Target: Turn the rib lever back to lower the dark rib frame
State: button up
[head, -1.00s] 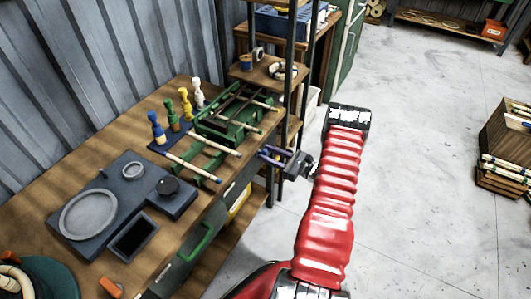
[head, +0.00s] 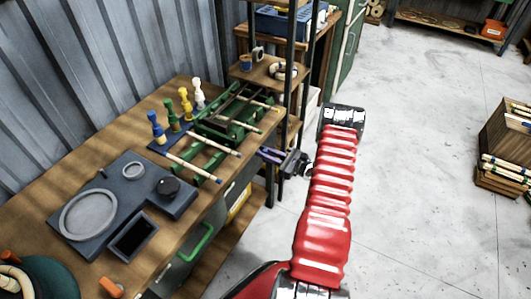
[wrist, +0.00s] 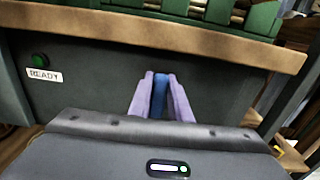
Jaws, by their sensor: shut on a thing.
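The rib lever (wrist: 160,97) shows in the wrist view as a blue upright piece between the two purple fingers of my gripper (wrist: 159,82), which is shut on it. It stands in front of the dark bench face, below the wooden edge. In the head view my gripper (head: 270,154) is at the bench's front edge, beside the green jig (head: 205,142); the lever is hidden there. The dark rib frame (head: 232,106) appears as dark bars on the green jig among pale rattan poles. Its exact height is hard to tell.
A green lamp labelled READY (wrist: 40,60) is on the bench face. Colored pegs (head: 184,104) stand behind the jig, and a dark tray plate (head: 120,190) lies to its left. A shelf post (head: 288,75) rises close behind my gripper.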

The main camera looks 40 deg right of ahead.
jog(key=shift+d, duration=0.1)
grip_shut()
jog(key=shift+n, duration=0.3)
jog(key=n, duration=0.4)
jog(key=shift+s+a, duration=0.1)
jog(key=shift+a, duration=0.25)
jog(key=shift+s+a+f+n, duration=0.1)
jog(key=shift+a+f+n, duration=0.15)
jog(key=shift+n, duration=1.9)
jog(key=shift+s+a+f+n, duration=0.15)
jog(key=shift+f+n, duration=0.25)
jog(key=shift+n, duration=1.8)
jog(key=shift+a+f+n, duration=0.2)
jog(key=shift+f+n, duration=0.1)
jog(key=shift+n, duration=1.85)
jog(key=o, duration=0.6)
grip_release()
jog(key=o, duration=0.3)
